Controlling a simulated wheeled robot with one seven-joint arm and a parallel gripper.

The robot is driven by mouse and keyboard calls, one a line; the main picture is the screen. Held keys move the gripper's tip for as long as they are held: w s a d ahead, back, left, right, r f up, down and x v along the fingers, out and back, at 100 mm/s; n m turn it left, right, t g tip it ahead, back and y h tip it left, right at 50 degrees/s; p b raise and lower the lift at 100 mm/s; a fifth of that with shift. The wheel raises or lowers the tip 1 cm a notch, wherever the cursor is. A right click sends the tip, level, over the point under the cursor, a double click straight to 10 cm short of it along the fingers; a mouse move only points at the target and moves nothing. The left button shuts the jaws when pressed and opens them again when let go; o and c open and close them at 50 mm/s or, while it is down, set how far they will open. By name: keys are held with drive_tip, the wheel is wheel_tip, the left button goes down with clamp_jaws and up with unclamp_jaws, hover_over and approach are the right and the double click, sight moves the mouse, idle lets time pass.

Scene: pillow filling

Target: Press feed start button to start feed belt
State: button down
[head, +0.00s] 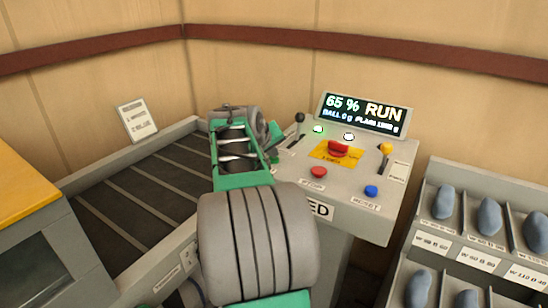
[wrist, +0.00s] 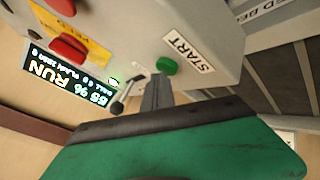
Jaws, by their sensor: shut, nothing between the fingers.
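The green button (wrist: 167,65) labelled START is on the grey control panel (wrist: 200,25) in the wrist view. In the head view my arm hides that button on the panel (head: 360,205). My gripper (wrist: 158,82) is shut and empty, with its dark fingertips beside the green button; I cannot tell whether they touch it. The display (head: 365,112) reads 65 % and RUN, and also shows upside down in the wrist view (wrist: 60,78). A green lamp (head: 318,129) glows below the display.
The panel also carries a red STOP button (head: 319,172), a large red button (head: 338,149) on a yellow plate, a blue RESET button (head: 371,191) and a yellow-knobbed lever (head: 385,148). A dark slatted belt (head: 150,195) lies left. A rack (head: 440,220) of grey-blue lumps stands right.

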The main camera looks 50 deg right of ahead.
sight(272, 160)
drive_tip(key=shift+r+p, duration=0.75)
drive_tip(key=shift+r, duration=0.1)
drive_tip(key=shift+r, duration=0.1)
drive_tip(key=shift+r+p, duration=2)
drive_tip(key=shift+r, duration=0.4)
